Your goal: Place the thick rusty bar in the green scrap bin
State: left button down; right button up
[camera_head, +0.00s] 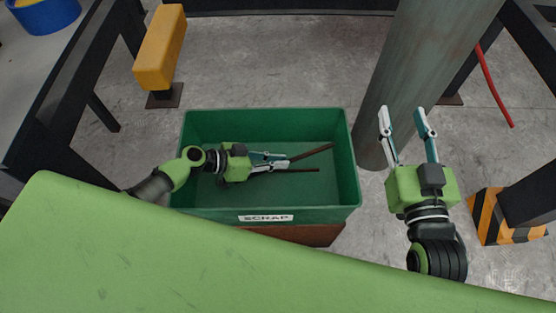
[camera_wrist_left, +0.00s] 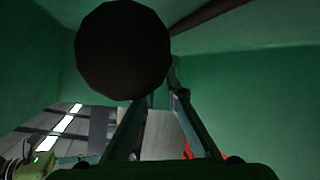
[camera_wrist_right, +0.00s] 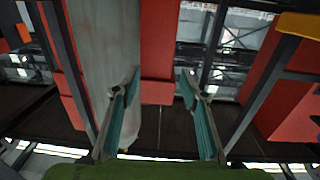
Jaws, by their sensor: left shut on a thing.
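Two dark bars show at the fingers. One bar (camera_head: 316,152) slants up to the right, and the other bar (camera_head: 298,170) runs nearly level. In the left wrist view, the thick rusty bar's round end (camera_wrist_left: 123,50) is very close and hides part of the fingertips. A second bar (camera_wrist_left: 212,20) lies behind it. I cannot tell which head-view bar is gripped. My right gripper (camera_head: 403,110) is open and empty, right of the bin.
A thick grey-green column (camera_head: 420,70) stands just right of the bin, behind my right gripper. A yellow block (camera_head: 160,45) on a post is at the upper left. A striped block (camera_head: 495,215) is at the right. A blue tub (camera_head: 45,15) sits at the top left.

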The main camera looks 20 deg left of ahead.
pick_arm(q)
jog(key=shift+r, duration=0.1)
pick_arm(e)
jog(key=shift+r, duration=0.15)
pick_arm(q)
jog(key=c, duration=2.1)
grip_release()
jog(key=shift+r+p, duration=0.6)
jog(key=shift+p, duration=0.4)
jog(key=v, duration=0.7)
jog(key=shift+s+a, duration=0.15)
pick_arm(e)
jog(key=s+d+f+g+h, duration=0.1)
jog(key=s+f+g, duration=0.1)
jog(key=f, duration=0.4)
jog(key=s+d+f+g, duration=0.1)
jog(key=s+f+g, duration=0.2)
jog(key=f, duration=0.3)
jog(key=shift+d+g+h, duration=0.4)
jog(key=shift+g, duration=0.4)
jog(key=shift+r, duration=0.1)
